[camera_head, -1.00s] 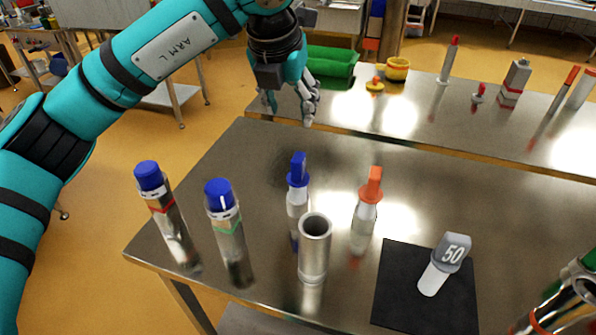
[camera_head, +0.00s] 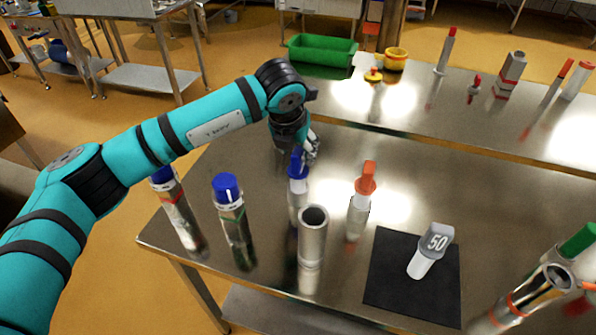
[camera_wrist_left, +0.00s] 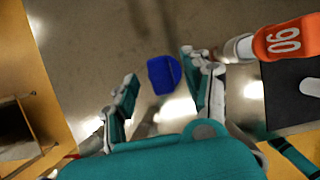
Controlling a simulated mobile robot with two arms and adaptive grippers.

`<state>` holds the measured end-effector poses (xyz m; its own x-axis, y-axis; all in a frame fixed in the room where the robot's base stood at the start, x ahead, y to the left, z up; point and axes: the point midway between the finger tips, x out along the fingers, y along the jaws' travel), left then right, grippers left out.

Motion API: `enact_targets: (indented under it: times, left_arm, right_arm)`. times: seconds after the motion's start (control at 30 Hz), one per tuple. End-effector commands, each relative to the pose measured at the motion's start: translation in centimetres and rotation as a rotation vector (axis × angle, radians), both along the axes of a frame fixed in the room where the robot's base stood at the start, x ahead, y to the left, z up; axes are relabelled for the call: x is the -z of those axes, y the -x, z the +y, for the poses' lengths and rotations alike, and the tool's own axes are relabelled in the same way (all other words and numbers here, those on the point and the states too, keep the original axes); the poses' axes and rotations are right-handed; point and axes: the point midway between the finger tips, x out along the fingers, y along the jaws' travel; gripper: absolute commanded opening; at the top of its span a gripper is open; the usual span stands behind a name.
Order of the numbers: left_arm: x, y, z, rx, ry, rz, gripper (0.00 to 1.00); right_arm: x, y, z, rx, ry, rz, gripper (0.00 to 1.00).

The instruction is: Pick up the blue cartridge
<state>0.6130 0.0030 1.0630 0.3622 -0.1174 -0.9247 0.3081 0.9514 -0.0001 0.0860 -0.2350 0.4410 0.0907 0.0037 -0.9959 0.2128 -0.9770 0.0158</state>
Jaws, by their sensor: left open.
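The blue cartridge (camera_head: 298,166), with a blue top and a pale body, stands upright on the near steel table. Its blue top (camera_wrist_left: 163,76) shows in the left wrist view between my two fingers, with a gap on both sides. My left gripper (camera_head: 311,152) is open at the top of the cartridge, just behind and right of it in the head view. In the left wrist view my left gripper (camera_wrist_left: 158,72) holds nothing. The cartridge's lower body is hidden beneath its top in the wrist view. My right gripper is not in view.
An orange-topped cartridge (camera_head: 363,188) stands right of the blue one, and an open metal tube (camera_head: 312,240) in front. Two blue-capped bottles, one a clear one (camera_head: 231,212), stand left. A black mat (camera_head: 388,280) bears a grey-topped "50" cartridge (camera_head: 432,250).

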Motion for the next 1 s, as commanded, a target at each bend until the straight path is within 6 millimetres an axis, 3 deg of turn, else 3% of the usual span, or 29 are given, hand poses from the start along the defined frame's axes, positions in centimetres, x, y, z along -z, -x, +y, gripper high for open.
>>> enact_targets:
  times: [0.13,0.4,0.77,1.0]
  left_arm:
    - [1.3,-0.6,-0.2,0.0,0.0,0.001,0.5]
    - [1.6,-0.7,-0.3,0.001,0.0,-0.002,0.49]
    - [1.6,-0.6,-0.3,0.001,0.0,-0.002,0.02]
    - [1.5,-0.6,-0.3,0.001,0.001,-0.002,0.0]
  right_arm:
    - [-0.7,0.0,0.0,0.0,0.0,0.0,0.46]
    - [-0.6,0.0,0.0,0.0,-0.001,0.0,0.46]
    - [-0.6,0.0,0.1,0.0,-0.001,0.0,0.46]
    - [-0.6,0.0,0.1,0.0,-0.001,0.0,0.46]
